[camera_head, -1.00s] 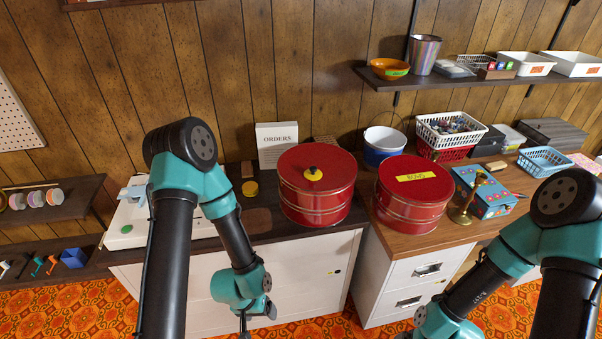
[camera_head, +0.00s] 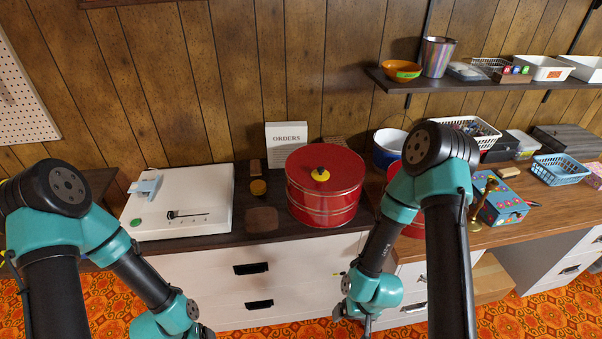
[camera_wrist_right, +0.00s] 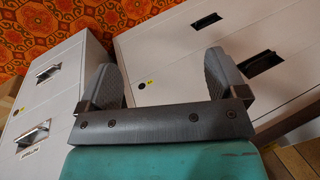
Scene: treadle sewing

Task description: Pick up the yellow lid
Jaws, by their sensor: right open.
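A yellow disc (camera_head: 320,175) with a dark knob also sits on top of that tin. My right gripper (camera_head: 367,325) hangs low in front of the white cabinets, below counter height and away from both yellow things. In the right wrist view my right gripper (camera_wrist_right: 164,75) is open, with nothing between its fingers. My left arm reaches down at the lower left, with its gripper cut off by the bottom edge.
A second red tin (camera_head: 415,228) is mostly hidden behind my right arm. White drawers (camera_head: 235,285) are below.

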